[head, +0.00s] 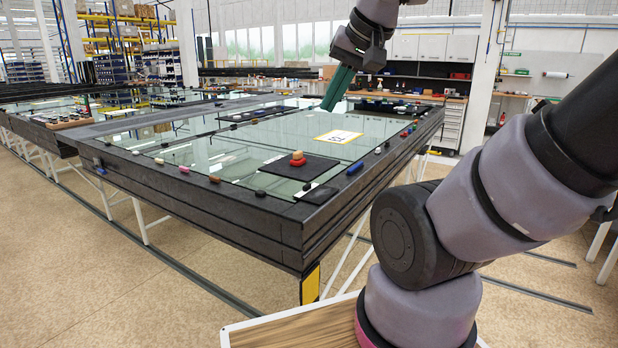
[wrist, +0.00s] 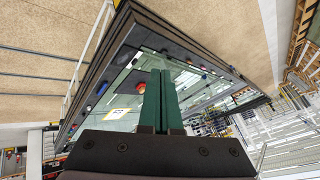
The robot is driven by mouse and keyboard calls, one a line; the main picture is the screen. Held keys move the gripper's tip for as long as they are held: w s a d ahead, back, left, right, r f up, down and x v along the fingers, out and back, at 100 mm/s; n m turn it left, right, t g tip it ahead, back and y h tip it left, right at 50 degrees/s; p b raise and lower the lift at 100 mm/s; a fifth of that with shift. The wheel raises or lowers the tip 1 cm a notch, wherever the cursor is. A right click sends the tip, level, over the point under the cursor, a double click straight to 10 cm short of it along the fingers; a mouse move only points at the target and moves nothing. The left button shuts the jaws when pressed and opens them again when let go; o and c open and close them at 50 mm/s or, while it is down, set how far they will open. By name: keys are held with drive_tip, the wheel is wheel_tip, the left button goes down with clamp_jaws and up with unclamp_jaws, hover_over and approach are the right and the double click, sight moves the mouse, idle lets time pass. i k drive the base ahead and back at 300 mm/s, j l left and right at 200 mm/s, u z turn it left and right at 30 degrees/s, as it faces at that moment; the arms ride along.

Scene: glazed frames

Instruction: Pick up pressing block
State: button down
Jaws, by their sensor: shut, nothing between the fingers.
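A small block with a red base and a tan top (head: 298,158), which may be the pressing block, stands on a flat black mat (head: 322,170) on the glass table. It also shows as a red and orange shape (wrist: 141,87) just left of the fingers in the wrist view. My gripper (head: 327,106) has long green fingers and is above the far part of the table, well beyond the block and apart from it. In the wrist view the fingers (wrist: 162,72) lie side by side, shut and empty.
A white and yellow label (head: 339,136) lies on the glass behind the mat. Small coloured pieces line the dark table frame, including a blue one (head: 354,168). A wooden tray (head: 68,124) with small items stands at the far left. The glass around the label is mostly clear.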

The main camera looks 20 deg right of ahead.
sight(299, 160)
drive_tip(key=l+u, duration=0.35)
drive_tip(key=l, duration=1.6)
drive_tip(key=i+l+u, duration=0.1)
drive_tip(key=l, duration=0.25)
drive_tip(key=i+l+u, duration=0.15)
drive_tip(key=l, duration=0.25)
drive_tip(key=i+l+u, duration=0.1)
drive_tip(key=l, duration=0.3)
drive_tip(key=i+l+u, duration=0.1)
drive_tip(key=i, duration=0.3)
drive_tip(key=i+l+u, duration=0.1)
drive_tip(key=i, duration=0.35)
